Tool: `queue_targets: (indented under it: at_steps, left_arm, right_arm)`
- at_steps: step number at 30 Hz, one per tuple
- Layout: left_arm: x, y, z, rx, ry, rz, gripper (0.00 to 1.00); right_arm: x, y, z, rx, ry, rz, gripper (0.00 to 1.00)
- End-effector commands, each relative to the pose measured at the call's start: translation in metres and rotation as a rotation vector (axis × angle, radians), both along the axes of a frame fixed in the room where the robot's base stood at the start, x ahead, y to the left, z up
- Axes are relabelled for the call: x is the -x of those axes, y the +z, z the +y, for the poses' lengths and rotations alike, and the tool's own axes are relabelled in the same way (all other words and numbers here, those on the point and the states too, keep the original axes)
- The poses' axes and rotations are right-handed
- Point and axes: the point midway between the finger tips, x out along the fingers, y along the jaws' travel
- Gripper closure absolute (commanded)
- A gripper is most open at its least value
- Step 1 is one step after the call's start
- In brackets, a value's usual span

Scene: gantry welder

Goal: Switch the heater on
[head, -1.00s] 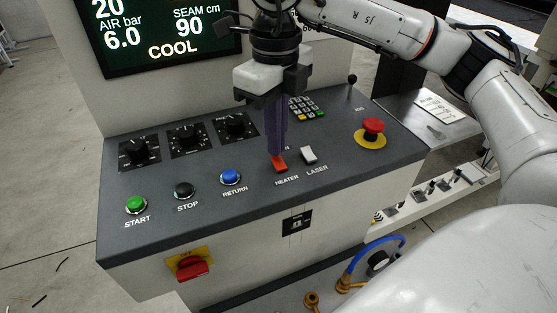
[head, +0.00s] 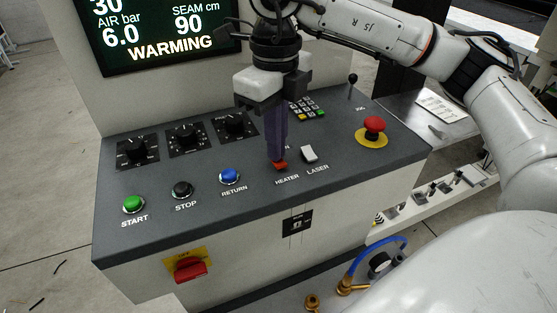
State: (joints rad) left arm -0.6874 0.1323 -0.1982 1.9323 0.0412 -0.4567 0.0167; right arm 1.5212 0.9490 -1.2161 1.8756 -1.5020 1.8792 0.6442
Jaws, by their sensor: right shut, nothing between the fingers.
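The heater switch (head: 280,166) is a small red rocker above the HEATER label on the dark sloping panel. My right gripper (head: 278,158) is shut and empty, pointing down, with its fingertips at the switch's upper edge. They look to be touching it, and they hide part of the switch. The display (head: 160,32) reads WARMING, with AIR bar 6.0 and SEAM cm 90. My left gripper is not in view.
The white laser switch (head: 309,154) is close on the right. Blue return (head: 229,175), black stop (head: 182,189) and green start (head: 134,204) buttons are to the left. Three knobs (head: 185,137) and a keypad (head: 307,107) lie behind. A red emergency button (head: 373,125) is at right.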

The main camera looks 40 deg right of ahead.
Motion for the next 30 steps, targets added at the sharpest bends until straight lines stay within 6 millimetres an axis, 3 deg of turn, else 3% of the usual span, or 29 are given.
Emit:
queue_targets:
  at_steps: [5,30]
  left_arm:
    - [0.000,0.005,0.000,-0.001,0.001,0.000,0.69]
    - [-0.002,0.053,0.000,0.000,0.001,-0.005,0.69]
  right_arm:
    - [0.000,0.006,0.000,0.000,0.000,0.000,1.00]
    - [0.000,0.071,0.000,0.000,0.000,0.000,1.00]
